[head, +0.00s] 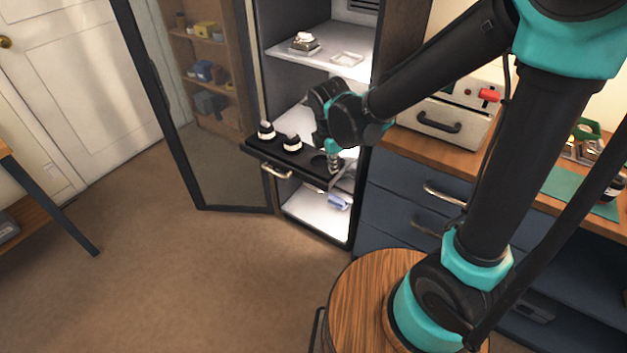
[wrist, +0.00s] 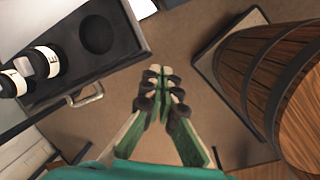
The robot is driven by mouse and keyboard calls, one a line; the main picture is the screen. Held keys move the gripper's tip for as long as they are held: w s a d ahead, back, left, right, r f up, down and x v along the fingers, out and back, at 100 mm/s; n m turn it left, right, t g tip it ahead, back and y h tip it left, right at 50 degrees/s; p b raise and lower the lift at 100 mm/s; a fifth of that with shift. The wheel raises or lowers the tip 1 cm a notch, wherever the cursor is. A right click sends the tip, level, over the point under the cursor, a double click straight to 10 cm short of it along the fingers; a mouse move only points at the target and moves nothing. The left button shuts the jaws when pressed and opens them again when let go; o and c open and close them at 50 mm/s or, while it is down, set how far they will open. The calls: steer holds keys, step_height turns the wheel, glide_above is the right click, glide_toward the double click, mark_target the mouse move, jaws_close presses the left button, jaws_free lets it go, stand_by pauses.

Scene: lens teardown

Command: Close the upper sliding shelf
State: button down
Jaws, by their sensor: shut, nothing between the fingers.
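The upper sliding shelf (head: 256,150) is a dark tray pulled out of the tall cabinet's front, with a metal handle (head: 277,171) on its front face. Two black-and-white lens parts (head: 266,131) (head: 292,143) stand on it, beside an empty round recess. In the wrist view the shelf (wrist: 120,45) is at the upper left, with its handle (wrist: 84,97) facing the gripper. My gripper (wrist: 160,84) is shut and empty, pointing down in front of the shelf and apart from the handle. In the head view my gripper (head: 334,167) shows near the shelf's right end.
The cabinet's glass door (head: 172,115) stands open at the left. A fixed white shelf (head: 320,61) holds small parts above, and a blue-white item (head: 338,201) lies in the compartment below. A drawer unit (head: 395,205) stands close on the right. The floor in front is clear.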

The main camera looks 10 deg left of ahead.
mark_target(311, 180)
steer(key=s+a+f+n, duration=0.2)
steer(key=s+a+n, duration=0.1)
steer(key=a+n, duration=0.55)
steer(key=shift+m, duration=0.65)
steer(key=shift+w+d+f, duration=0.2)
steer(key=shift+w+f, duration=0.85)
steer(key=shift+f, duration=0.45)
steer(key=shift+w+d+f, duration=0.25)
steer(key=shift+w+f, duration=0.75)
steer(key=shift+f, duration=0.55)
steer(key=shift+w+d+f, duration=0.2)
steer(key=shift+w+f, duration=0.85)
steer(key=shift+f, duration=0.45)
steer(key=shift+w, duration=0.1)
steer(key=w+d, duration=0.3)
steer(key=w, duration=0.4)
steer(key=w+d, duration=0.3)
steer(key=w, duration=0.5)
steer(key=w+d, duration=0.3)
steer(key=w, duration=0.4)
steer(key=shift+w+d, duration=0.25)
steer(key=shift+w, duration=0.25)
steer(key=shift+r+h, duration=0.1)
steer(key=shift+h, duration=0.2)
